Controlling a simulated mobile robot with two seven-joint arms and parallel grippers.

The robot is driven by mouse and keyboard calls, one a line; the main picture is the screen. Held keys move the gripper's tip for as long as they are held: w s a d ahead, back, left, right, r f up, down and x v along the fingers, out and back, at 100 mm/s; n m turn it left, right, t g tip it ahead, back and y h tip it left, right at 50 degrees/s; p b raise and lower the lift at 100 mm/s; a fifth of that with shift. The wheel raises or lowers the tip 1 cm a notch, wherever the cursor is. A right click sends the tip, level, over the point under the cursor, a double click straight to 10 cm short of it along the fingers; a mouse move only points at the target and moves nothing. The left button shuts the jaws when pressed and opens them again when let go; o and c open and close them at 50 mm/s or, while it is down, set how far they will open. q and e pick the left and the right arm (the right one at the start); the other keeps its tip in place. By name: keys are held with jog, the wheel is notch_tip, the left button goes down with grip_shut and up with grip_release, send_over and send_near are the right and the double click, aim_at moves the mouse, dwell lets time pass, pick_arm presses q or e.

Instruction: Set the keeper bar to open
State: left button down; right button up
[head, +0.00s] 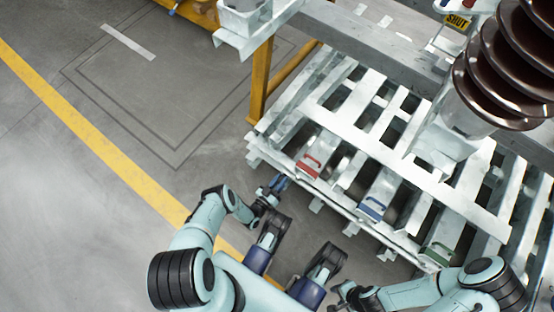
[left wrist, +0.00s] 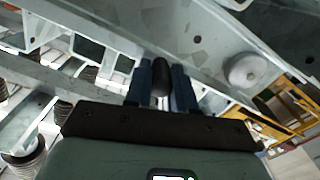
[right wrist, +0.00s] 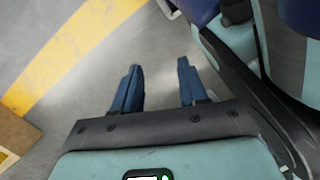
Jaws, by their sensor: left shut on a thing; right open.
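My left gripper (head: 277,186) is at the near left edge of the grey metal frame. In the left wrist view its two blue fingers are shut on a rounded black knob (left wrist: 161,77), in front of a grey metal beam (left wrist: 205,45). Whether the knob belongs to the keeper bar I cannot tell. My right gripper (right wrist: 160,88) is open and empty above the floor, low in the head view.
A brown ribbed insulator (head: 505,65) stands at the right. The floor on the left is clear, with a yellow line (head: 95,130).

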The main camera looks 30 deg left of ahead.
pick_arm(q)
jog(key=shift+d, duration=0.5)
pick_arm(e)
jog(key=shift+d, duration=0.2)
pick_arm(q)
jog(key=shift+a, duration=0.1)
jog(key=c, duration=0.9)
grip_release()
jog(key=shift+c, duration=0.2)
jog(key=s+a+p, duration=0.1)
jog(key=s+p, duration=0.2)
jog(key=s, duration=1)
jog(key=shift+s, duration=0.15)
pick_arm(e)
jog(key=w+r+t, duration=0.2)
jog(key=w+r, duration=0.1)
jog(key=w, duration=0.3)
jog(key=shift+a+r, duration=0.15)
jog(key=shift+a, duration=0.25)
